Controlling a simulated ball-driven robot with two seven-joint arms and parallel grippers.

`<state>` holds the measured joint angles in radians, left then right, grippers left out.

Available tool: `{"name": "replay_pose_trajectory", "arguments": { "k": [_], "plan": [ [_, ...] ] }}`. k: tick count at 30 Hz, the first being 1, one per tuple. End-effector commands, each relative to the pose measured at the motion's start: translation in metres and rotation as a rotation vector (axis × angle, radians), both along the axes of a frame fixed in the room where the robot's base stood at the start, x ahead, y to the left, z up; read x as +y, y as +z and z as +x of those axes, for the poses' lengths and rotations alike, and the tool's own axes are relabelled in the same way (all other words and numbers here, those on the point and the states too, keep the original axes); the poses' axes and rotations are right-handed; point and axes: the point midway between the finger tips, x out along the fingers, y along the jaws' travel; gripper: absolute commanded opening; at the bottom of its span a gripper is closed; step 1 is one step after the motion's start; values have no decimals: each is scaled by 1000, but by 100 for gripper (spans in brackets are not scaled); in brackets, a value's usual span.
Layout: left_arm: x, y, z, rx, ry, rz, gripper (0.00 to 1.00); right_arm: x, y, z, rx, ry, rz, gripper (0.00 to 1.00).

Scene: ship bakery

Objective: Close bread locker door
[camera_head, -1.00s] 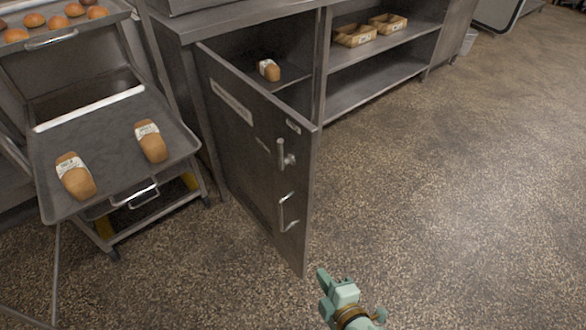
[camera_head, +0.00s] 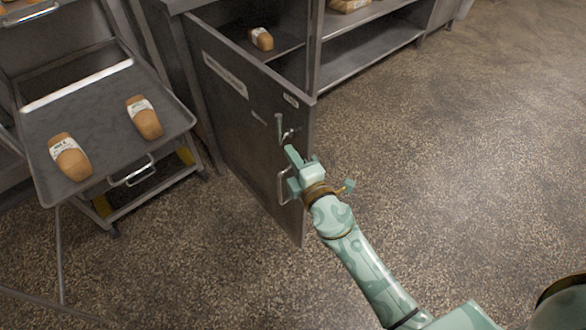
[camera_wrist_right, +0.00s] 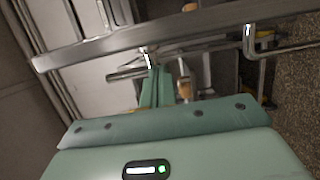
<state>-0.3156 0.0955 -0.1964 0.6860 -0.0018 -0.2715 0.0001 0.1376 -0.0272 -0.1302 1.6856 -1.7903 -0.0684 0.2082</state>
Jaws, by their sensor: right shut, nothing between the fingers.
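The bread locker door (camera_head: 240,125) is a grey metal panel standing wide open, swung out from the counter front. It has an upper latch handle (camera_head: 280,128) and a lower bar handle (camera_head: 283,186) near its free edge. Inside the locker a labelled loaf (camera_head: 261,39) lies on a shelf. My right gripper (camera_head: 291,160) is at the door's free edge, in front of the handles; it is shut and empty. In the right wrist view the shut fingers (camera_wrist_right: 166,85) point towards metal bars and handles; contact with the door cannot be told. My left gripper is out of view.
A rack on the left holds a tray (camera_head: 85,125) with two labelled loaves, close to the door. Open shelves (camera_head: 370,60) run along the counter to the right. The speckled floor (camera_head: 450,150) on the right is clear.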

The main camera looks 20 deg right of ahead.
Motion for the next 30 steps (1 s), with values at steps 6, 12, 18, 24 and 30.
{"name": "replay_pose_trajectory", "arguments": {
  "k": [6,12,18,24,30],
  "plan": [
    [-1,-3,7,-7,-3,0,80,-17,0,5,0,1,0,0],
    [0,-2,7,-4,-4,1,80,-19,0,6,0,2,2,0],
    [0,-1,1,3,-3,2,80,-19,0,6,0,2,2,0],
    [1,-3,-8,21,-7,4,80,-32,-4,11,1,21,-1,0],
    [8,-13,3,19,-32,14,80,-67,-10,24,5,78,-5,0]
  ]
}}
